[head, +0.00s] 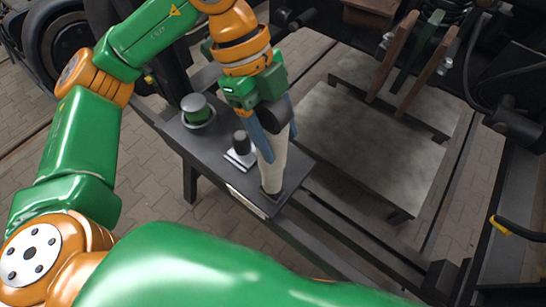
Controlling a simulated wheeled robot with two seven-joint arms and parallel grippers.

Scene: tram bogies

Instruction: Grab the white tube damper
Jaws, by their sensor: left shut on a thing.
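The white tube damper (272,168) stands nearly upright at the near right end of a narrow dark bench (215,165), its lower end at a dark fitting on the bench top. My left gripper (278,138) comes down from above, with its blue fingers on either side of the damper's upper part. It is shut on the damper. My right gripper is not in view.
A green-and-silver round part (198,109) and a small dark cylinder on a light square base (240,150) stand on the bench left of the damper. A grey plate (365,150) lies to the right. Dark bogie frames and hoses are at the upper right.

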